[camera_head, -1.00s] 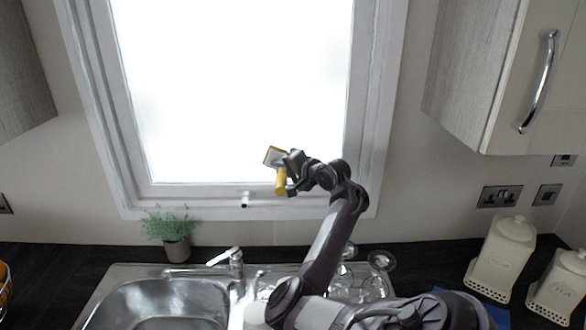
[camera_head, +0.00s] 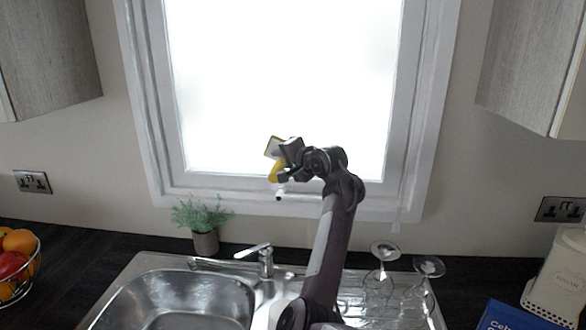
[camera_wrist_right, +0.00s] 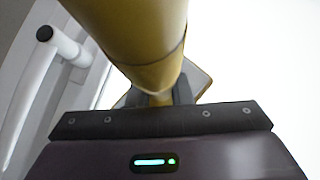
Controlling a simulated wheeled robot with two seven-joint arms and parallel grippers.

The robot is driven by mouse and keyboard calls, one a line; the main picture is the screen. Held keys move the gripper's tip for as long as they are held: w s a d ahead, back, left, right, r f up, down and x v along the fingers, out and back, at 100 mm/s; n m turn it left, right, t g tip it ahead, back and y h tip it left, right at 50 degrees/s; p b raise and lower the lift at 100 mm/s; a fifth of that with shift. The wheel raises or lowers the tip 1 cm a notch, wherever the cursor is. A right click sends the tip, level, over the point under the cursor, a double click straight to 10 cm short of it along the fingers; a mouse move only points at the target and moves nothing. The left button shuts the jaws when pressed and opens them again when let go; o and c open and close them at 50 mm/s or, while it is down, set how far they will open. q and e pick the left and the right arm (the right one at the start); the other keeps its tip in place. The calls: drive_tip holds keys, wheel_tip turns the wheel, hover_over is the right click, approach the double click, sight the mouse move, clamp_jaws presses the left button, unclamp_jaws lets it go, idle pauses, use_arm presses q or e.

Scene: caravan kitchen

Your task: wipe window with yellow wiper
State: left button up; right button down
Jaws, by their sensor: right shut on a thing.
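The window (camera_head: 285,75) is bright white in a pale frame above the sink. My right gripper (camera_head: 284,163) is shut on the yellow wiper (camera_head: 275,171) in front of the window's lower part. The wiper's handle also fills the top of the right wrist view (camera_wrist_right: 140,40), with its head partly hidden behind the gripper (camera_wrist_right: 158,95). The wiper's head faces the glass; I cannot tell whether it touches. My left gripper is not in view.
Below the window are a steel sink (camera_head: 180,300), a tap (camera_head: 264,258), a potted plant (camera_head: 205,241) and upturned glasses (camera_head: 384,252). A fruit bowl (camera_head: 38,258) stands left. A canister (camera_head: 556,280) and blue box (camera_head: 508,316) stand right. Cabinets (camera_head: 50,50) flank the window.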

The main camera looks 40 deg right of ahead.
drive_tip(key=w+a+p, duration=0.1)
drive_tip(key=w+a, duration=0.4)
drive_tip(key=w, duration=0.1)
drive_tip(key=w+a+p, duration=0.1)
drive_tip(key=w+a, duration=0.4)
drive_tip(key=w, duration=0.2)
drive_tip(key=w+a+p, duration=0.2)
drive_tip(key=w+a, duration=0.3)
drive_tip(key=w, duration=0.1)
drive_tip(key=shift+w+r, duration=0.1)
drive_tip(key=shift+w, duration=0.1)
drive_tip(key=shift+s+a+f+p, duration=0.1)
drive_tip(key=shift+s+a+p, duration=0.35)
drive_tip(key=shift+a, duration=0.45)
drive_tip(key=shift+s+a+f+p, duration=0.1)
drive_tip(key=shift+s+a+p, duration=0.15)
drive_tip(key=shift+a+p, duration=0.5)
drive_tip(key=shift+s+a+f+p, duration=0.1)
drive_tip(key=shift+s+a+p, duration=0.3)
drive_tip(key=shift+a, duration=0.6)
